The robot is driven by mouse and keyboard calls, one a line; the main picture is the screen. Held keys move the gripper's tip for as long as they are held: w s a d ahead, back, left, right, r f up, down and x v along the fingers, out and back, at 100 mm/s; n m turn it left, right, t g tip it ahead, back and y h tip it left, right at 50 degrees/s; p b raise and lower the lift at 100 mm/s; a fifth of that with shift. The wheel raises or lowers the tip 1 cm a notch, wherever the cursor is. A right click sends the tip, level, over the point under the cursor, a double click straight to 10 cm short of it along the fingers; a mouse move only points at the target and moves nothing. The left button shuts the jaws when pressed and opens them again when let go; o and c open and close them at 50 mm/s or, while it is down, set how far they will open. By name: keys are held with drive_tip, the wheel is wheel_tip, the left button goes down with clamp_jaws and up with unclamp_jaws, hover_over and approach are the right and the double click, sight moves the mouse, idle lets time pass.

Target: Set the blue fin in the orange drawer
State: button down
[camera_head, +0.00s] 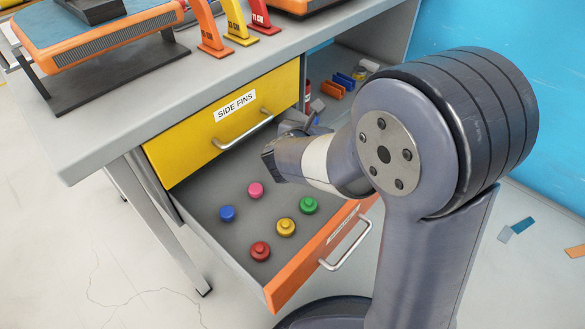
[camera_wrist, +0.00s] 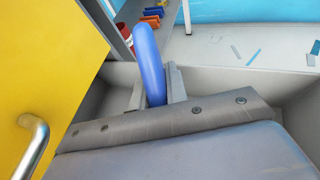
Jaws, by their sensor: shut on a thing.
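The blue fin (camera_wrist: 150,60) stands up between the fingers of my gripper (camera_wrist: 156,92) in the wrist view, long and rounded at the top. My gripper is shut on it. In the head view my gripper (camera_head: 300,122) is over the back right part of the open orange drawer (camera_head: 292,284), and the fin is mostly hidden there by my arm. The drawer has an orange front with a metal handle and a grey inside. Whether the fin touches the drawer floor cannot be told.
Several round caps lie in the drawer, among them a blue one (camera_head: 228,213) and a red one (camera_head: 260,251). The shut yellow drawer (camera_head: 190,135), labelled SIDE FINS, is directly above; its handle (camera_wrist: 34,140) sticks out at left in the wrist view. Bare drawer floor surrounds the caps.

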drive_tip(key=shift+f+b, duration=1.55)
drive_tip(key=shift+f, duration=2)
drive_tip(key=shift+f, duration=0.15)
drive_tip(key=c, duration=1.4)
unclamp_jaws()
drive_tip(key=shift+r, duration=0.3)
drive_tip(key=p+v, duration=0.4)
drive_tip(key=v, duration=0.8)
drive_tip(key=shift+f, duration=0.2)
drive_tip(key=shift+o, duration=0.3)
